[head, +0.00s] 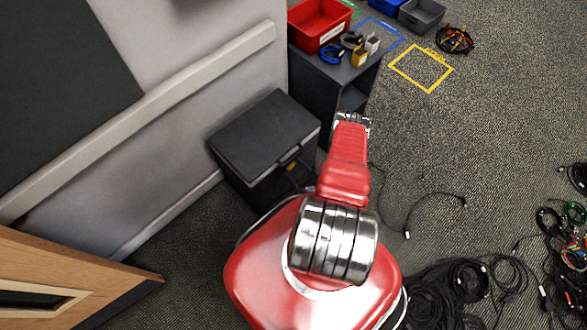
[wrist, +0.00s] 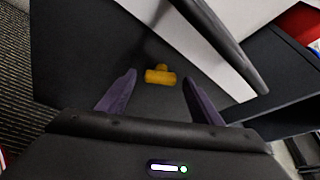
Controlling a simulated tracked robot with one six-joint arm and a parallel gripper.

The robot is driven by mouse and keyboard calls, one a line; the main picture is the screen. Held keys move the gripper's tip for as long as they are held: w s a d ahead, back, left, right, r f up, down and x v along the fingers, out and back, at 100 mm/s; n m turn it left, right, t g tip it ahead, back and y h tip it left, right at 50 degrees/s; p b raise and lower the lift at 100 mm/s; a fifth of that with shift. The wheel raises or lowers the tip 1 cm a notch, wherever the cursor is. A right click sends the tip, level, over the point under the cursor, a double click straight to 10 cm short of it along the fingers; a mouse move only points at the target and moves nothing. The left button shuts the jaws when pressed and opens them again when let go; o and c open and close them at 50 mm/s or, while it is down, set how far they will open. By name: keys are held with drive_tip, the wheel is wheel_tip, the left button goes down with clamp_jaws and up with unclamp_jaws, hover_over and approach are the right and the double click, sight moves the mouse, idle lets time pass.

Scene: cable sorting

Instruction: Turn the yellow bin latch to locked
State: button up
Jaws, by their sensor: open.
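The yellow latch (wrist: 160,76) shows in the wrist view as a short bar lying crosswise, with a small stub above it, on a dark panel. My gripper (wrist: 158,80) is open, its two purple fingers spread either side of the latch. The latch appears between and just beyond the fingertips, and I see no contact. The black bin (head: 262,137) with a flat lid stands against the wall in the head view, left of my red arm.
A dark shelf unit (head: 330,75) behind the bin holds a red bin (head: 318,24) and small items. Black cables (head: 450,285) lie on the floor at lower right. A yellow floor outline (head: 421,68) is at the back. A wooden piece (head: 70,270) is at lower left.

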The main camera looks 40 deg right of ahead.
drive_tip(key=shift+w+f, duration=0.15)
drive_tip(key=shift+w, duration=0.35)
drive_tip(key=shift+c, duration=0.3)
drive_tip(key=c, duration=1)
drive_tip(key=shift+d+m+g+y, duration=0.2)
drive_tip(key=shift+m+g+y, duration=0.1)
drive_tip(key=shift+m+y, duration=1.55)
drive_tip(key=shift+m+h, duration=0.25)
drive_tip(key=shift+m, duration=0.1)
drive_tip(key=o, duration=1.1)
drive_tip(key=shift+c, duration=0.2)
